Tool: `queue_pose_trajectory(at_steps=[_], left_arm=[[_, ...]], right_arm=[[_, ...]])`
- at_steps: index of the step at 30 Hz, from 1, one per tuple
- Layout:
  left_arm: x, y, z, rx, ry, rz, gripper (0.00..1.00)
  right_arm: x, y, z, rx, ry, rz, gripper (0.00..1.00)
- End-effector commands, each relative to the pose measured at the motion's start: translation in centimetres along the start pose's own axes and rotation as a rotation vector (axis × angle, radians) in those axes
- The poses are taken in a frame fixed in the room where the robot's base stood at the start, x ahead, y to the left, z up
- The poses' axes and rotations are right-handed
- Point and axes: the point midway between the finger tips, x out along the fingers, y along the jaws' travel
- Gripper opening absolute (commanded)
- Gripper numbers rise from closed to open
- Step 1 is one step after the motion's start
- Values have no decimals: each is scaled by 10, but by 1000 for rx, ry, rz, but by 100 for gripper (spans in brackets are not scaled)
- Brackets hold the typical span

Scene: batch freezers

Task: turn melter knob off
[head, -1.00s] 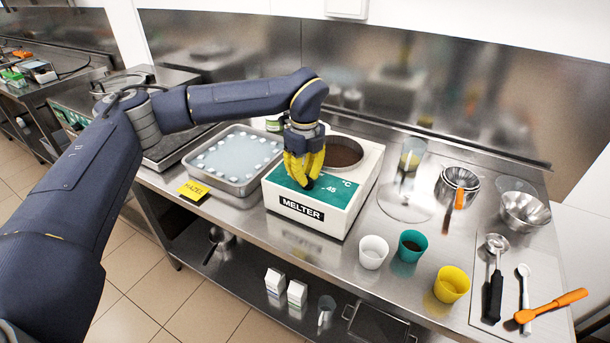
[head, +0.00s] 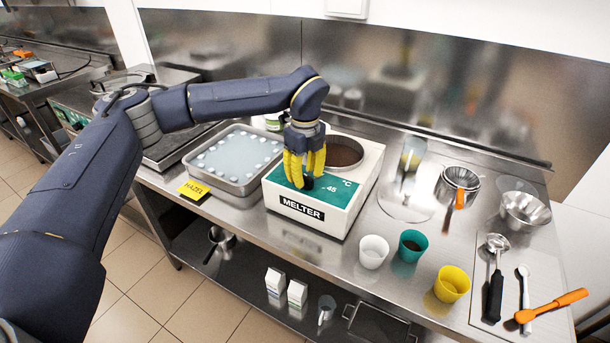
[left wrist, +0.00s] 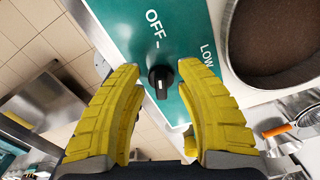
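The melter (head: 330,200) is a white box with a green top panel and a round well of brown contents. Its black knob (left wrist: 161,80) sits on the green panel; in the left wrist view its white pointer line is turned toward the OFF mark (left wrist: 155,22). The knob also shows in the head view (head: 307,183), just under the fingertips. My left gripper (head: 306,176) points down over the panel. Its yellow fingers are spread on either side of the knob, apart from it, and hold nothing. My right gripper is not in view.
A tray with pale liquid and white pieces (head: 235,178) stands left of the melter, with a yellow HAZEL label (head: 193,191). White (head: 373,252), teal (head: 411,246) and yellow (head: 451,284) cups stand to the right. Bowls and utensils lie farther right.

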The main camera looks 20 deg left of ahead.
Motion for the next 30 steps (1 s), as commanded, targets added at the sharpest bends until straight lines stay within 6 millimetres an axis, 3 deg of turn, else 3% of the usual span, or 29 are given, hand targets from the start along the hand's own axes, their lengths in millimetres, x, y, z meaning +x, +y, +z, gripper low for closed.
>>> queue_pose_trajectory(at_steps=[18, 30], left_arm=[[-94, 0, 0, 0, -1, -2, 34], [-116, 0, 0, 0, 0, 1, 34]], right_arm=[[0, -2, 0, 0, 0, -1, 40], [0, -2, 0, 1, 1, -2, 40]])
